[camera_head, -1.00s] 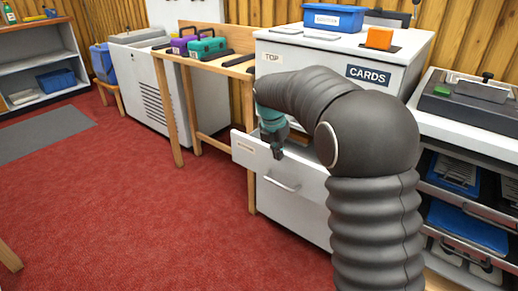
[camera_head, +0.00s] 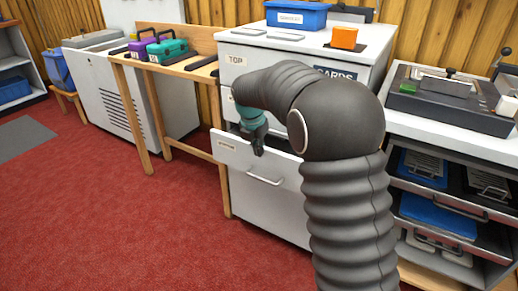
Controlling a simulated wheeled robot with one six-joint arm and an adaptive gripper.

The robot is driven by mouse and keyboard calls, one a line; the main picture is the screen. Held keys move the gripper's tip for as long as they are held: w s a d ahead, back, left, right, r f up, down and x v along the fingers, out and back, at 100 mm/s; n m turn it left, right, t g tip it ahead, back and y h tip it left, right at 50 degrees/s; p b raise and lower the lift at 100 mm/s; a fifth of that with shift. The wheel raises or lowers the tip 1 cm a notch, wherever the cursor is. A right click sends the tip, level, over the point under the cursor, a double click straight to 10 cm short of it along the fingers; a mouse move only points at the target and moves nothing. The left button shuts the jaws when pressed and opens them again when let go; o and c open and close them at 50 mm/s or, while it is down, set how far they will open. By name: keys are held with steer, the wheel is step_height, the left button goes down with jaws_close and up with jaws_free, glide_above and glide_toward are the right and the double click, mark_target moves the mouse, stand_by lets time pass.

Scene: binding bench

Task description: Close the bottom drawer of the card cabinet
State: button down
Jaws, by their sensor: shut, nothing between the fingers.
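The white card cabinet (camera_head: 300,48) stands at the centre, with a TOP label on its upper left and a partly hidden CARDS label. Its lower drawer (camera_head: 229,153) sticks out a little from the cabinet. The drawer front has a small label, too small to read, and a bar handle (camera_head: 265,180). My gripper (camera_head: 258,151) is shut and empty. It points down at the drawer front's upper edge, above and left of the handle; I cannot tell whether it touches. My arm hides the right part of the drawer and much of the cabinet front.
A blue bin (camera_head: 296,16) and an orange block (camera_head: 344,38) sit on the cabinet top. A wooden table (camera_head: 186,70) with purple and teal cases stands to the left. A shelf unit with trays (camera_head: 438,215) stands close on the right. Red carpet (camera_head: 120,220) is clear at front left.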

steer(key=s+a+r, duration=0.4)
steer(key=s+r, duration=0.2)
steer(key=r, duration=0.3)
steer(key=s+a+f+n+b, duration=0.2)
steer(key=a+f+n+b, duration=0.1)
steer(key=a+f, duration=0.6)
steer(key=m+t+h+b, duration=0.3)
steer(key=t+h+b, duration=0.35)
steer(key=t, duration=0.65)
glide_toward(219, 135)
steer(key=shift+h, duration=0.85)
steer(key=x, duration=0.4)
steer(key=p+x, duration=0.1)
steer(key=x, duration=0.1)
steer(key=shift+w+a+f, duration=0.15)
steer(key=shift+w+f, duration=0.25)
steer(key=shift+w, duration=0.3)
